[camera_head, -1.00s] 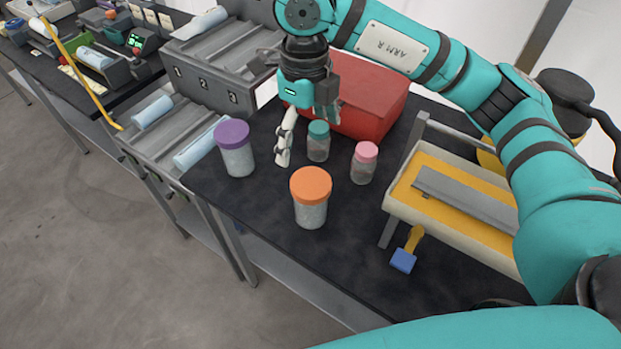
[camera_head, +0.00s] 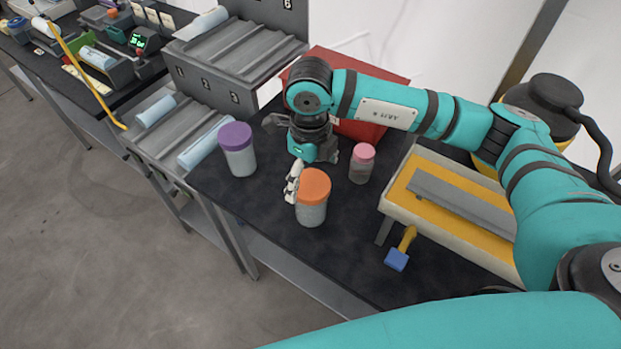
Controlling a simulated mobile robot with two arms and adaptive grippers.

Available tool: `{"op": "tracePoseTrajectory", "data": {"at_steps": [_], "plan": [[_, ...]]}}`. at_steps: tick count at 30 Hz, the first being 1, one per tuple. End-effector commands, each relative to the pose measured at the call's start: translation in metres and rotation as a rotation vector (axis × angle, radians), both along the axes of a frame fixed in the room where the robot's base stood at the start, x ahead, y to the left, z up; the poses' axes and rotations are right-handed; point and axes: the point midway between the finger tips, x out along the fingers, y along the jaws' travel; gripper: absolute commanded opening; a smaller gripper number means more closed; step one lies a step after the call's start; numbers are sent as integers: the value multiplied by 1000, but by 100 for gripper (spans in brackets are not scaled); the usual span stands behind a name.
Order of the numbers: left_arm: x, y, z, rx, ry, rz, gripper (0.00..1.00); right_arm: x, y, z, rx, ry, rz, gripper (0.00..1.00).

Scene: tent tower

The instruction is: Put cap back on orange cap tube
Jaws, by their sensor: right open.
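The orange cap (camera_head: 313,184) sits on top of its grey, translucent tube (camera_head: 311,213), which stands upright on the black table. From this view I cannot tell if the cap is screwed down. My right gripper (camera_head: 309,167) is open, just behind the orange cap tube. Its pale finger is at the cap's left side; I cannot tell if it touches. The other finger is partly hidden behind. My left gripper is not in view.
A purple-capped jar (camera_head: 237,150) stands left, a pink-capped jar (camera_head: 362,164) right. A red box (camera_head: 394,90) is behind my arm. A yellow-topped tray (camera_head: 450,205) and a blue-headed tool (camera_head: 397,259) lie right. The table's front edge is close to the tube.

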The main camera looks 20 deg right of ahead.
Motion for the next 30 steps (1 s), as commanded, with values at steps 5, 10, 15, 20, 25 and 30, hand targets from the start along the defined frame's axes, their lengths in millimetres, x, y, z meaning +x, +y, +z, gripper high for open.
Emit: {"op": "tracePoseTrajectory", "data": {"at_steps": [5,10,15,20,25,30], "plan": [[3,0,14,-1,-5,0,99,-1,-1,-20,0,1,-1,100],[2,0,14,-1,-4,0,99,-1,-1,-27,1,-1,1,100],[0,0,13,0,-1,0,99,0,-1,-27,1,-1,1,100],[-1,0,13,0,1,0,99,0,-1,-26,1,-1,1,88],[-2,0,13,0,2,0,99,0,-1,-26,1,-1,1,66],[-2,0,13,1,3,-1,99,0,-1,-26,1,-1,1,60]]}}
